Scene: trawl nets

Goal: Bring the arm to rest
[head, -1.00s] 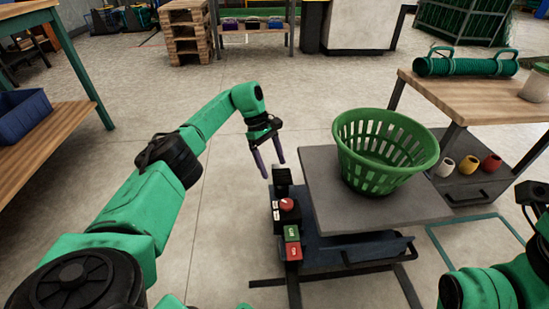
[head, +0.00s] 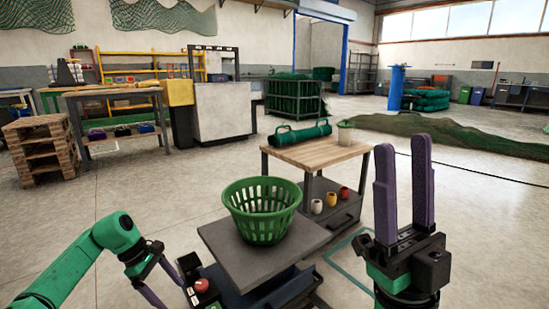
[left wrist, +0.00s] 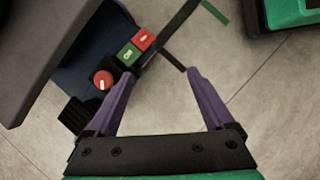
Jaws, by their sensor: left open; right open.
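My left gripper (head: 168,288) is at the lower left of the head view, left of the grey-topped stand. Its purple fingers point down and are partly cut off by the picture's edge. In the left wrist view the left gripper's fingers (left wrist: 160,73) are apart, with only floor and part of the stand's base beyond them. My right gripper (head: 403,145) is at the right of the head view, its two purple fingers pointing up, apart and empty. A green slotted basket (head: 262,225) stands upright on the grey platform (head: 228,245), clear of both grippers.
A red button (head: 201,285) sits at the platform's left side; it also shows in the left wrist view (left wrist: 103,79). Open floor lies at left.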

